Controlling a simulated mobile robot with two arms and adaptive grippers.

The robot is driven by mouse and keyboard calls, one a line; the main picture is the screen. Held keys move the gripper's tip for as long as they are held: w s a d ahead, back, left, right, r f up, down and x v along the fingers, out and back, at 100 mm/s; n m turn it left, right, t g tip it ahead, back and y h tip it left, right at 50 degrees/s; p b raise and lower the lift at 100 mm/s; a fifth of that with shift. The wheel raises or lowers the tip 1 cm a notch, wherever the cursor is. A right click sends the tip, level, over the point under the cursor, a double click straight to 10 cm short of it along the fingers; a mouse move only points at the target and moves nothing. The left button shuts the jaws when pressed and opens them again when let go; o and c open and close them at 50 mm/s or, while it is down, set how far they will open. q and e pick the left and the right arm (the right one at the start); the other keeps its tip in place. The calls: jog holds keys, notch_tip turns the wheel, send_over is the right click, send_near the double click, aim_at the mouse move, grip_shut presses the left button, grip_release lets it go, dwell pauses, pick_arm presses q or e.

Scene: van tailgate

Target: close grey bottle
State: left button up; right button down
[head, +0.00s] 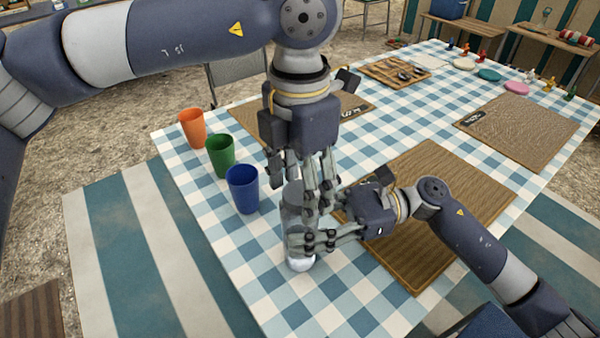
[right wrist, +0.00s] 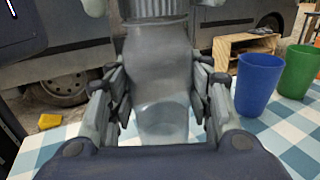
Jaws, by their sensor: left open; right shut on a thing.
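The grey bottle (head: 292,217) stands upright near the front left of the checked table. It fills the middle of the right wrist view (right wrist: 160,75). My right gripper (head: 308,242) is shut on the bottle's lower body from the right, with a finger on each side. A ribbed grey cap-like part (right wrist: 158,8) shows at the bottle's top, cut by the picture's edge; I cannot tell how tightly it sits. My left gripper (head: 303,188) points down over the bottle's top, open, with its fingers around it. These fingers partly hide the top in the head view.
Blue (head: 243,188), green (head: 221,155) and orange (head: 192,127) cups stand in a row left of the bottle. A brown placemat (head: 440,215) lies under my right arm. Another mat (head: 520,130) and small coloured items lie farther back.

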jog(key=shift+f, duration=0.1)
pick_arm(q)
jog(key=c, duration=1.1)
jog(key=shift+c, duration=0.2)
jog(key=o, duration=1.3)
jog(key=shift+c, duration=0.2)
jog(key=shift+r, duration=0.1)
pick_arm(e)
jog(key=c, duration=0.7)
grip_release()
pick_arm(q)
notch_tip(320, 180, up, 12)
